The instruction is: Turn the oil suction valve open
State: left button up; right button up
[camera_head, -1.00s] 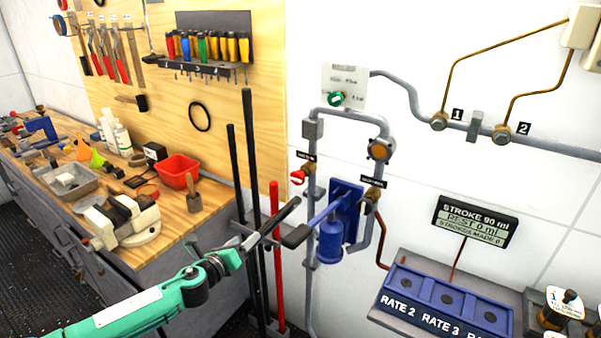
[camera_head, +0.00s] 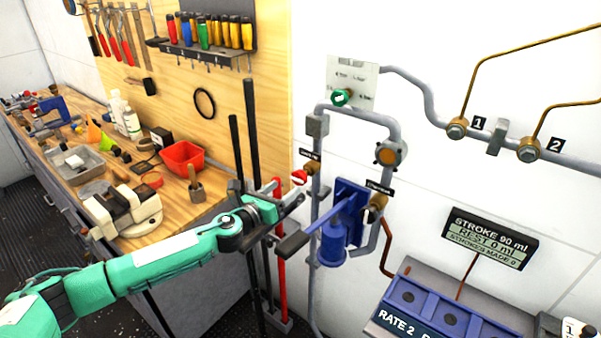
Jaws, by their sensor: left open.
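A small valve with a round red knob (camera_head: 299,178) sits on the left grey pipe, under a black label too small to read. A second valve with a dark lever and brass body (camera_head: 376,202) sits on the right pipe, under another label I cannot read clearly. I cannot tell which of the two is the oil suction valve. My left gripper (camera_head: 286,193) is open and empty, just left of and a little below the red knob, and appears apart from it. My right gripper is not in view.
A blue hand pump (camera_head: 333,243) with a lever stands between the pipes, close right of my gripper. A green knob (camera_head: 341,98) is above. Upright black and red bars (camera_head: 279,255) stand behind my left arm. A cluttered workbench (camera_head: 187,222) is at left.

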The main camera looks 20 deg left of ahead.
aim_at(296, 179)
pick_arm(q)
jog(key=p+x, duration=0.1)
jog(key=x, duration=0.6)
jog(key=shift+w, duration=0.15)
jog(key=shift+x, duration=0.75)
jog(key=shift+f, duration=0.1)
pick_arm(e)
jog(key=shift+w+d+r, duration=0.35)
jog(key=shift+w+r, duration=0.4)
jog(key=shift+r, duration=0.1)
pick_arm(q)
jog(key=c, duration=1)
